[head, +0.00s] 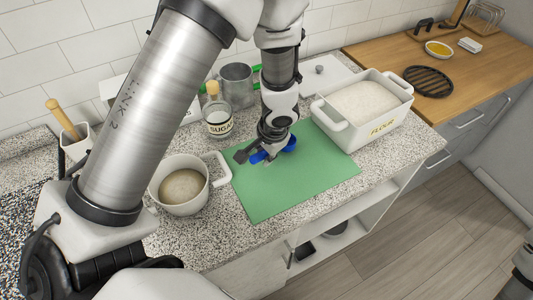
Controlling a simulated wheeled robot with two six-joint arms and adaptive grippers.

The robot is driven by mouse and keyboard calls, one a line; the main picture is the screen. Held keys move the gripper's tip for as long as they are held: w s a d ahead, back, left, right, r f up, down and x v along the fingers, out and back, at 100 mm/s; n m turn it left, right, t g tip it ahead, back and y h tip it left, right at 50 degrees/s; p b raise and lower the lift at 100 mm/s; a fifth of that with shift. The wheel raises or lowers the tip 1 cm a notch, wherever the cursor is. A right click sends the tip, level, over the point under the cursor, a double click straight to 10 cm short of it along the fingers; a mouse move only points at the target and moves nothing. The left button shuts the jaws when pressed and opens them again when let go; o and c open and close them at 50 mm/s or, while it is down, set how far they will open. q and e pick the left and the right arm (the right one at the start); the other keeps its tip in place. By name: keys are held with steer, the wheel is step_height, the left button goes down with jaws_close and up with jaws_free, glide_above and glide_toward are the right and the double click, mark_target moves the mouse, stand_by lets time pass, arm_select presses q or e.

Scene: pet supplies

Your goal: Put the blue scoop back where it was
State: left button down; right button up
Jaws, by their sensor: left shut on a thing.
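The blue scoop (290,144) shows in the head view beside and below my left gripper (262,152), over the back part of the green mat (285,187). My left gripper points down and is shut on the scoop; the gripper hides the scoop's middle. I cannot tell whether the scoop touches the mat.
A white flour bin (373,133) stands on the mat's right side. A white pot (183,202) with pale contents is left of the mat. A sugar jar (218,121) and a metal mug (238,84) stand behind. The mat's front is clear.

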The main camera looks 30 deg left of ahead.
arm_select(q)
steer(key=shift+w+f, duration=0.15)
steer(key=shift+f, duration=0.6)
steer(key=shift+w+r, duration=0.1)
steer(key=shift+w, duration=0.05)
steer(key=c, duration=1.1)
jaws_free()
steer(key=shift+s, duration=0.2)
steer(key=shift+o, duration=0.4)
steer(key=shift+w, duration=0.1)
arm_select(e)
steer(key=shift+w+f, duration=0.3)
steer(key=shift+f, duration=0.45)
steer(key=shift+r, duration=0.1)
